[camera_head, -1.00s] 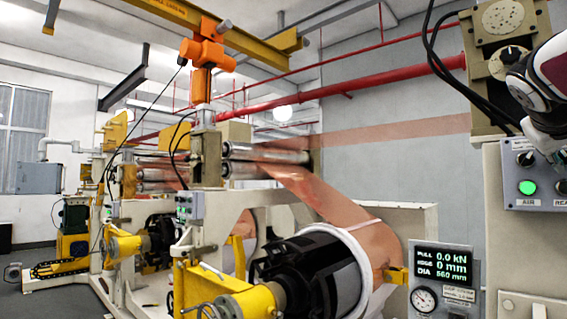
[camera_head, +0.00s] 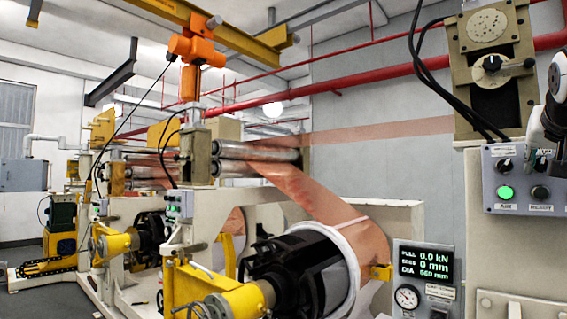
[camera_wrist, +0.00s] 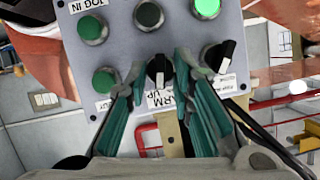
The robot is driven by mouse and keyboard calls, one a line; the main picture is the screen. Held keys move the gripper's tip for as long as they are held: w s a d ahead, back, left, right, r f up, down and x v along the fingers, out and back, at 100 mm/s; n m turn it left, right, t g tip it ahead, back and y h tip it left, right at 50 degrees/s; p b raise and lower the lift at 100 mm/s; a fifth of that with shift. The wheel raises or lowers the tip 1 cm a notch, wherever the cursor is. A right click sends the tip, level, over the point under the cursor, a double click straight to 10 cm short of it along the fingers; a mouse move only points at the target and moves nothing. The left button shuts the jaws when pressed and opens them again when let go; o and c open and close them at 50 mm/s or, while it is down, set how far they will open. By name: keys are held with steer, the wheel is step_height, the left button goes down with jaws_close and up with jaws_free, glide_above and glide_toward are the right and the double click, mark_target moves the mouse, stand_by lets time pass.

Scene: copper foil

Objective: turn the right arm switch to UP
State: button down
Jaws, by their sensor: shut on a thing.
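The grey switch panel (camera_wrist: 115,60) fills the upper middle of the wrist view, seen upside down. The right arm switch (camera_wrist: 158,70) is a black knob beside a white label partly reading "ARM UP". A pale mark shows on the knob's side toward the label. My gripper (camera_wrist: 160,74) has its two teal fingers on either side of this knob, shut on it. In the head view my gripper (camera_head: 546,155) is at the panel (camera_head: 520,208) at the right edge and hides the knob there.
Another black knob (camera_wrist: 218,55) sits close beside my finger. The lit green button (camera_head: 505,193) and a dark button (camera_head: 540,193) are below the knobs in the head view. A beige block with a dial (camera_head: 491,64) and black cables stand above the panel. A copper roll (camera_head: 365,245) is left.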

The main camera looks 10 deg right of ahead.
steer(key=shift+s+m+t+y, duration=0.1)
steer(key=shift+m+t+y, duration=0.4)
steer(key=shift+m, duration=0.6)
steer(key=shift+t, duration=0.3)
steer(key=c, duration=1.7)
jaws_free()
steer(key=v, duration=1.2)
steer(key=shift+a+f, duration=0.1)
